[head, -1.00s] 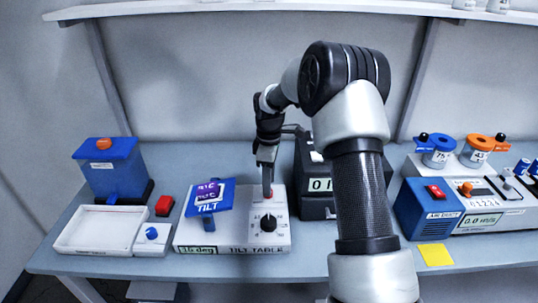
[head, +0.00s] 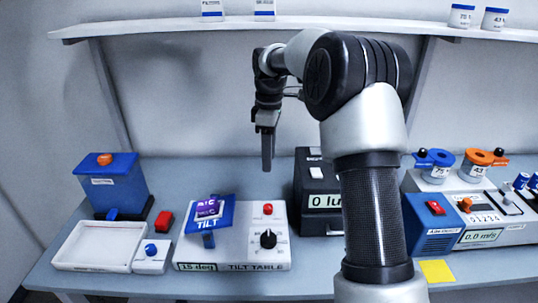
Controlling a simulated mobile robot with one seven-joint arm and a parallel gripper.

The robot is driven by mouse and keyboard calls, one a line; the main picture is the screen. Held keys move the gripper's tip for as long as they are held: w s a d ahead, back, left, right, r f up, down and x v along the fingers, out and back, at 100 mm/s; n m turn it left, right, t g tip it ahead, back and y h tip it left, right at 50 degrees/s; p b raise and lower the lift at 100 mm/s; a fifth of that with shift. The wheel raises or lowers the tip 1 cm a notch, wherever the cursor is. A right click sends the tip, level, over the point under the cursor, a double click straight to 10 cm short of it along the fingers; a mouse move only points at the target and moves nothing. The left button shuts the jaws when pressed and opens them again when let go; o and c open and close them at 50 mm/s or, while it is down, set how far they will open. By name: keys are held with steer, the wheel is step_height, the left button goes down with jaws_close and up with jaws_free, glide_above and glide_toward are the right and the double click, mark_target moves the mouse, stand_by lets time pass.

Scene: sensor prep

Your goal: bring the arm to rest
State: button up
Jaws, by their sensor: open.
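My gripper (head: 267,165) hangs from my raised arm, pointing down, in the head view. It is in the air above the back of the tilt table unit (head: 235,267), apart from it and empty. The gap between its fingers is hard to see from this side.
A black box (head: 316,173) stands right of the tilt table. A blue air unit (head: 430,225) reads 0.0 m/s at right. A white tray (head: 88,244) and blue box (head: 112,182) are at left. A shelf (head: 330,27) runs above.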

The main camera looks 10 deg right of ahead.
steer(key=s+r+m+t+h+p, duration=0.1)
steer(key=s+r+m+t+p, duration=0.35)
steer(key=s+r, duration=1)
steer(key=s+f+m+t, duration=0.1)
steer(key=s+m, duration=0.8)
steer(key=s, duration=0.9)
steer(key=shift+a+y, duration=0.25)
steer(key=shift+y, duration=0.15)
steer(key=shift+s+t, duration=0.1)
steer(key=shift+t, duration=0.15)
steer(key=c, duration=0.3)
steer(key=shift+d, duration=0.1)
